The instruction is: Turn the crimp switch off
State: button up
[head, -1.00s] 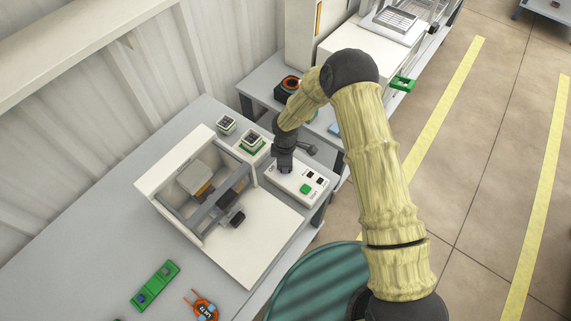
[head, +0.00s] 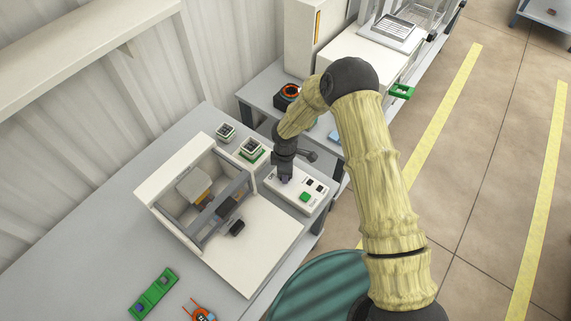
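The white control box (head: 297,191) stands on the grey bench, right of the white crimp machine (head: 215,215). A green button (head: 305,196) and small dark switches (head: 315,186) show on its top face. My gripper (head: 285,178) points down at the left part of the box, at or just above its surface. The gripper's fingers are small and mostly hidden by its own body, so their opening is unclear. Whatever switch lies under the gripper is hidden, and I cannot tell if it is touched.
Two small square parts (head: 251,149) stand on the bench behind the box. A green strip (head: 153,293) and an orange tool (head: 201,311) lie at the front. A second bench with an orange-ringed device (head: 289,94) is behind.

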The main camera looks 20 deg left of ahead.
notch_tip(320, 180, up, 17)
jog(key=b, duration=0.2)
jog(key=shift+r, duration=0.15)
jog(key=shift+d, duration=0.1)
dwell(0.5)
jog(key=s+d+r+m+t, duration=0.1)
jog(key=s+d+r+m, duration=0.2)
jog(key=d+m, duration=0.4)
jog(key=s+d+r+m, duration=0.3)
jog(key=s+d+m, duration=0.2)
jog(key=d, duration=0.7)
jog(key=s+d+r+m+t, duration=0.1)
jog(key=s+d+r+m, duration=0.3)
jog(key=d+m, duration=0.4)
jog(key=shift+s+d+m+t, duration=0.3)
jog(key=shift+s+d, duration=0.3)
jog(key=shift+d, duration=0.5)
jog(key=shift+w, duration=0.1)
